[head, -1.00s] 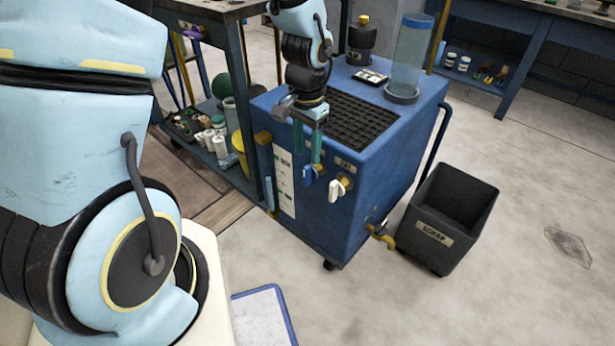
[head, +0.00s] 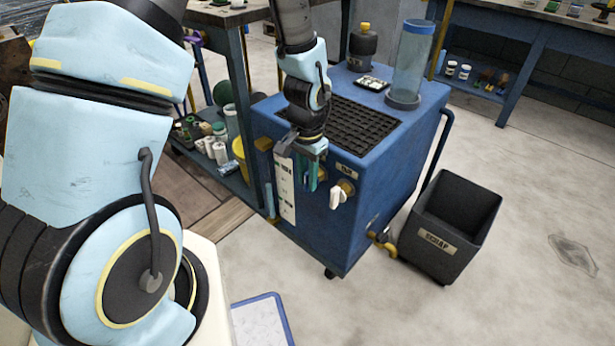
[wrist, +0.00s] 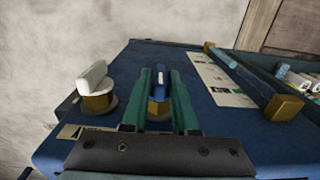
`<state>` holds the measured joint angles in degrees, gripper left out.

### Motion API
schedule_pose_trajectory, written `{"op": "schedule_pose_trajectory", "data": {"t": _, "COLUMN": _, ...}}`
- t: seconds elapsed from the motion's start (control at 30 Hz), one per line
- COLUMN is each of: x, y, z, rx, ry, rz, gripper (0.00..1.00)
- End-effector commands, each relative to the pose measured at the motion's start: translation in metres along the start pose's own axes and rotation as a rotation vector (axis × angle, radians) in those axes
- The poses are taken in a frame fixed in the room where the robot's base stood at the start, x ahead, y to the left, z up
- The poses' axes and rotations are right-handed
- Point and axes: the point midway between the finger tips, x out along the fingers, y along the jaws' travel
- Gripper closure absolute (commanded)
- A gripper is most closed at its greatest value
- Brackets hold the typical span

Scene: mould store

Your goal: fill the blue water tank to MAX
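The blue water tank (head: 375,205) is a box-shaped cabinet with a black grille on top. On its front, a white-handled valve (head: 338,196) sits on a brass fitting; it also shows at left in the wrist view (wrist: 94,80). My gripper (head: 311,178) is at the front face, left of that valve. In the wrist view its two green fingers stand open either side of a blue-handled valve (wrist: 160,80); contact is unclear. The gripper hides this blue handle in the head view. A sight tube (wrist: 240,73) runs beside a white marked strip (wrist: 215,78); its level is unreadable.
A black scrap bin (head: 450,225) stands right of the tank, near a brass outlet (head: 382,240) low on its side. A clear cylinder (head: 411,62) and a dark bottle (head: 362,47) stand on top. A shelf with jars is at left. The floor in front is mostly clear.

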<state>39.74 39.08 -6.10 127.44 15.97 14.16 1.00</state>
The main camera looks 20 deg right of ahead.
Motion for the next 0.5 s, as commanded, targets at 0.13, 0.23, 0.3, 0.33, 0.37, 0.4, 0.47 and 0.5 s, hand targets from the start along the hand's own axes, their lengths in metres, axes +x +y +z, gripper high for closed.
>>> {"op": "schedule_pose_trajectory", "data": {"t": 0.13, "x": -0.0001, "y": 0.0, "z": 0.0, "rx": 0.0, "ry": 0.0, "rz": 0.0, "gripper": 0.91}}
{"op": "schedule_pose_trajectory", "data": {"t": 0.23, "x": -0.0001, "y": 0.0, "z": 0.0, "rx": 0.0, "ry": 0.0, "rz": 0.0, "gripper": 1.0}}
{"op": "schedule_pose_trajectory", "data": {"t": 0.3, "x": -0.0002, "y": 0.0, "z": 0.0, "rx": 0.0, "ry": 0.0, "rz": 0.0, "gripper": 1.0}}
{"op": "schedule_pose_trajectory", "data": {"t": 0.33, "x": -0.0002, "y": 0.0, "z": 0.0, "rx": 0.0, "ry": 0.0, "rz": 0.0, "gripper": 1.0}}
{"op": "schedule_pose_trajectory", "data": {"t": 0.37, "x": -0.0002, "y": 0.0, "z": 0.0, "rx": 0.0, "ry": 0.0, "rz": 0.0, "gripper": 1.0}}
{"op": "schedule_pose_trajectory", "data": {"t": 0.4, "x": -0.0002, "y": 0.0, "z": 0.0, "rx": 0.0, "ry": 0.0, "rz": 0.0, "gripper": 1.0}}
{"op": "schedule_pose_trajectory", "data": {"t": 0.47, "x": -0.0002, "y": -0.0001, "z": 0.0, "rx": 0.0, "ry": 0.0, "rz": 0.0, "gripper": 1.0}}
{"op": "schedule_pose_trajectory", "data": {"t": 0.5, "x": -0.0002, "y": -0.0001, "z": 0.0, "rx": 0.0, "ry": 0.0, "rz": 0.0, "gripper": 1.0}}
